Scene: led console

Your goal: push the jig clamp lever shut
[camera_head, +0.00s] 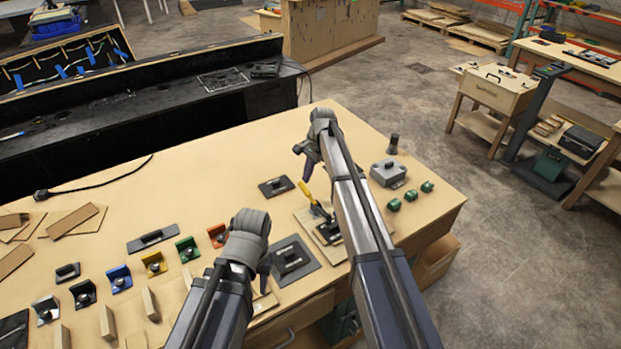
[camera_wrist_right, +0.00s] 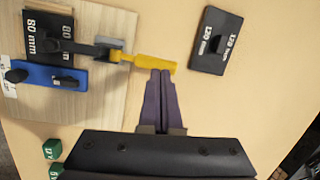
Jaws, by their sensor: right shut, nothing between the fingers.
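The jig's wooden base (camera_head: 302,217) lies near the table's front edge, partly hidden by my right arm. Its clamp lever has a yellow handle (camera_head: 308,193) that slants upward in the head view; the handle (camera_wrist_right: 148,62) also shows in the right wrist view. My right gripper (camera_head: 307,168) is shut and empty, fingers pointing down beside the handle. In the right wrist view its fingertips (camera_wrist_right: 160,74) meet the handle's lower edge near its free end; I cannot tell whether they touch. My left gripper (camera_head: 265,283) hangs over the table's front edge; its fingers are mostly hidden.
A black plate marked 120 mm (camera_wrist_right: 216,41) lies beside the lever. A black block marked 80 mm (camera_wrist_right: 48,38) and a blue bar (camera_wrist_right: 48,76) sit on the jig. Green blocks (camera_head: 411,195) and a grey box (camera_head: 388,173) stand right of my right arm.

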